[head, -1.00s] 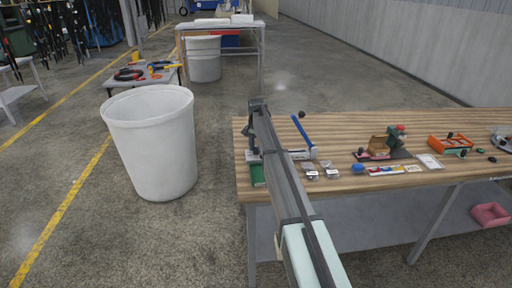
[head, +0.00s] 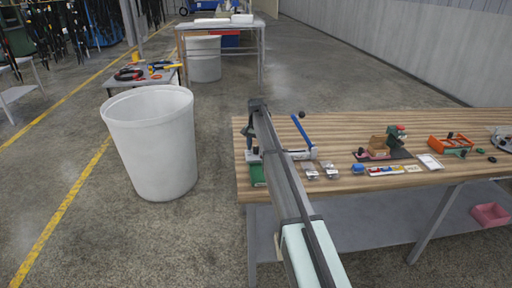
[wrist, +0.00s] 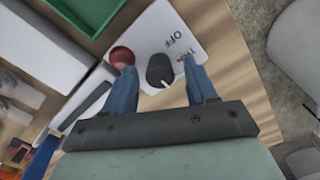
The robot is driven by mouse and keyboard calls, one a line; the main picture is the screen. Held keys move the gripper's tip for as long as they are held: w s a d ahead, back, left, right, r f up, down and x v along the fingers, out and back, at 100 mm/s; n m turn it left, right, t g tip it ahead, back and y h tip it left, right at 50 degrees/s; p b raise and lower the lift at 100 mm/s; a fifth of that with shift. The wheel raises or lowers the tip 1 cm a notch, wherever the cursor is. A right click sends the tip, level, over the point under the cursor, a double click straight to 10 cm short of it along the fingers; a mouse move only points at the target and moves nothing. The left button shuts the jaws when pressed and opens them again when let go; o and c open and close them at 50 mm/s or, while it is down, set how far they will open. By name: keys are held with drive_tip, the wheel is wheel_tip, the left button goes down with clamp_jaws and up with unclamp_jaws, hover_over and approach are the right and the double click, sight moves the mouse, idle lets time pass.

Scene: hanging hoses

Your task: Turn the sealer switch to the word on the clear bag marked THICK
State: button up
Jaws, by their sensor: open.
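In the wrist view, a black round switch knob (wrist: 160,70) with a white pointer mark sits on a white plate (wrist: 170,32). The plate reads OFF; a second word beside the right finger is partly covered. My gripper (wrist: 160,75) is open, its two blue fingers on either side of the knob, with gaps visible. The sealer's blue lever (head: 302,130) rises behind my arm.
A large white bin (head: 150,145) stands on the floor left of the table.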

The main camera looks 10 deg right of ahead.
sight(256, 147)
wheel_tip(256, 147, up, 14)
idle(0.7)
drive_tip(key=shift+a+f, duration=0.1)
drive_tip(key=shift+f, duration=0.05)
